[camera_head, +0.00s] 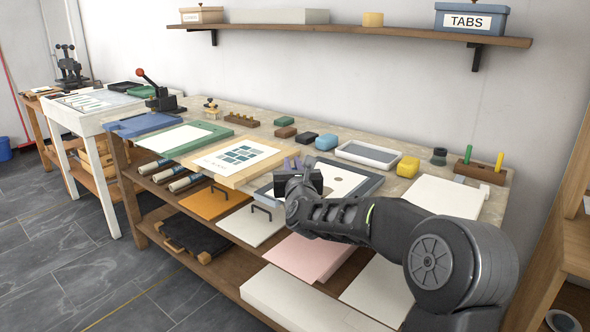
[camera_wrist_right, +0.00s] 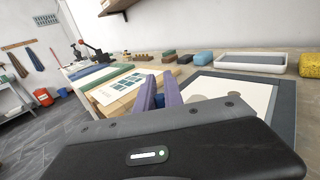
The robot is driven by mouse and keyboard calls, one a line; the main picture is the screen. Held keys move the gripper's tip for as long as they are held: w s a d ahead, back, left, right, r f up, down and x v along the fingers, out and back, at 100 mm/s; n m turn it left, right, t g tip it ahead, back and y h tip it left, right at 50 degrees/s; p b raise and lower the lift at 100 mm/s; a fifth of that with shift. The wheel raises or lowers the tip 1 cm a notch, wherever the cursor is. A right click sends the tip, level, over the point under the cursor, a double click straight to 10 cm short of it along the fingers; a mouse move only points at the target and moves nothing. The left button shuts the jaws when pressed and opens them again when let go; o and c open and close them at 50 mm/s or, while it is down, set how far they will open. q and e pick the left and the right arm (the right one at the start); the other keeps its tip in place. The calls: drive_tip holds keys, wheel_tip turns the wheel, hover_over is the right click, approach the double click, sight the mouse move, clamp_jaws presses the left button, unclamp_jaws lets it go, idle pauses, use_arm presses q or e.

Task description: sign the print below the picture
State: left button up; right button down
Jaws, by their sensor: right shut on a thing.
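The print (camera_head: 204,161) is a white sheet on a light wooden board (camera_head: 250,179), left of my right gripper in the head view. Its picture is a group of blue-green tiles (camera_head: 241,153), with small dark marks beside it. The print also shows in the right wrist view (camera_wrist_right: 106,95), beyond the fingers. My right gripper (camera_head: 292,163) is over the grey-framed board, right of the print and apart from it. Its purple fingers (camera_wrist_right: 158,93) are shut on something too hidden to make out. My left gripper is not in view.
A grey-framed board (camera_head: 371,187) with a white sheet lies under my right gripper. Behind are a white tray (camera_head: 369,148), a yellow sponge (camera_head: 407,166) and a blue block (camera_head: 326,142). A wooden holder (camera_head: 480,172) with yellow and green sticks stands at right. A green-edged board (camera_head: 213,133) lies left of the print.

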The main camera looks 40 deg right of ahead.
wheel_tip(320, 180, up, 8)
drive_tip(key=p, duration=0.3)
drive_tip(key=shift+w, duration=0.25)
drive_tip(key=shift+a, duration=0.1)
idle(0.7)
